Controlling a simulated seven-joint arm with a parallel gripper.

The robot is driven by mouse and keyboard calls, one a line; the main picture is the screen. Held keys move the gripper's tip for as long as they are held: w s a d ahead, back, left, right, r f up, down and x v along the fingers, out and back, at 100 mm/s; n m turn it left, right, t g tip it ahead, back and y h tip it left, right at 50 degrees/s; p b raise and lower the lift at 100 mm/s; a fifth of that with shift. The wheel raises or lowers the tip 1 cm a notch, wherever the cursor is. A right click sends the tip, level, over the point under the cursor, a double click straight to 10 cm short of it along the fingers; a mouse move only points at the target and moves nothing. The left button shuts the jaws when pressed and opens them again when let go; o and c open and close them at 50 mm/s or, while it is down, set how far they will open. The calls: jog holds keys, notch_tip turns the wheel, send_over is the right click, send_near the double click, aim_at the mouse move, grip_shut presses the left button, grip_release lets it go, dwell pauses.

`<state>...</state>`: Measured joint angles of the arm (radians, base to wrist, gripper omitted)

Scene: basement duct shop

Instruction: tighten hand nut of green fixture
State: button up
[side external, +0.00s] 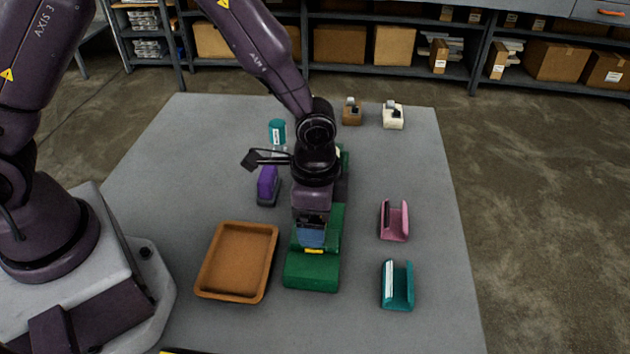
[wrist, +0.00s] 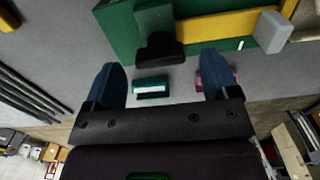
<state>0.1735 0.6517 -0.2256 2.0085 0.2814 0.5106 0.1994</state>
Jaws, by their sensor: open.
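The green fixture (side external: 313,272) is a long green block on the grey table, running away under my arm. It also fills the upper part of the wrist view (wrist: 122,30), with a yellow bar (wrist: 212,27) along it. A dark knob (wrist: 160,50), which looks like the hand nut, stands out from the fixture between and beyond my fingertips. My gripper (wrist: 165,75) is open, with its blue fingers apart and nothing held. In the side view my gripper (side external: 312,238) is over the near part of the fixture and hides the nut. I cannot tell whether a finger touches it.
A brown tray (side external: 205,288) lies left of the fixture, with a purple object (side external: 268,185) behind it. A pink holder (side external: 403,222) and a teal holder (side external: 409,285) stand to the right.

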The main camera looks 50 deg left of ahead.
notch_tip(320, 180, up, 11)
jog(key=shift+f, duration=0.1)
dwell(0.4)
jog(key=s+a+r+n+t, duration=0.5)
jog(key=s+a+r+n, duration=0.4)
jog(key=s+a+r, duration=0.4)
notch_tip(320, 180, up, 2)
jog(key=shift+s+r+t, duration=0.1)
jog(key=shift+s+t, duration=0.2)
jog(key=shift+s, duration=0.55)
